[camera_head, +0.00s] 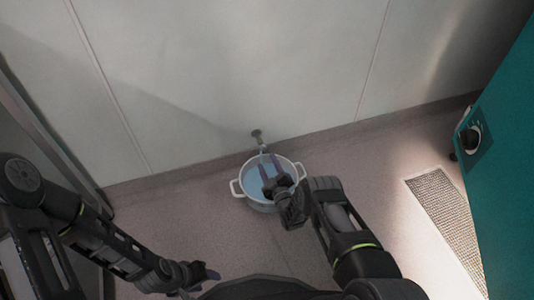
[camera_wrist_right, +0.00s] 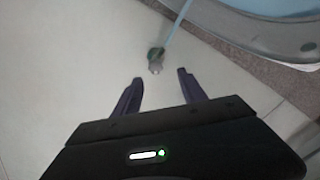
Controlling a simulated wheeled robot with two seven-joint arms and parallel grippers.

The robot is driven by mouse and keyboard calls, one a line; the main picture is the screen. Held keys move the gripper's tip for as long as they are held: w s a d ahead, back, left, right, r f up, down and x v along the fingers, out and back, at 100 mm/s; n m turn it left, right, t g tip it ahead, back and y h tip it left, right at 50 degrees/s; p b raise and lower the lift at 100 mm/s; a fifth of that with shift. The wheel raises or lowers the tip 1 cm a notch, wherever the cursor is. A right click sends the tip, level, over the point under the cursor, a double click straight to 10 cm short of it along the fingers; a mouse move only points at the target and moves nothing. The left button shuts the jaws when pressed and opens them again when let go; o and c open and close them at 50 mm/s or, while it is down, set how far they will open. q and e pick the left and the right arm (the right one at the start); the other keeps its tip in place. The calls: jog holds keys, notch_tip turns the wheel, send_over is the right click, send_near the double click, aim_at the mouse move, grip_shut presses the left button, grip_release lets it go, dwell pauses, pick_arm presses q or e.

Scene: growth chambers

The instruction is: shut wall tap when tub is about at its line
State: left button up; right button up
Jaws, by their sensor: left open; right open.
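The wall tap (camera_head: 257,135) sticks out low on the pale wall, and it also shows in the right wrist view (camera_wrist_right: 155,60). A thin pale-blue stream runs from it into the white two-handled tub (camera_head: 237,188) on the floor below. Blue water (camera_head: 254,181) lies in the tub; I cannot make out a line. The tub's rim is at the upper right of the wrist view (camera_wrist_right: 235,38). My right gripper (camera_head: 270,163) is open over the tub, its fingertips pointing at the tap, which sits just beyond the gap between them. My left gripper (camera_head: 212,276) is open and empty, low at left.
The wall (camera_head: 200,80) stands right behind the tub. A teal cabinet (camera_head: 503,170) with a round dial is at the right, and a floor grating (camera_head: 445,215) lies in front of it. The floor left of the tub is clear.

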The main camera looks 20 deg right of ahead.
pick_arm(q)
jog(key=r, duration=0.1)
jog(key=r+p, duration=0.2)
jog(key=shift+s, duration=0.25)
pick_arm(e)
jog(key=shift+s+d+r, duration=0.2)
jog(key=shift+s+d, duration=0.1)
jog(key=shift+s, duration=0.2)
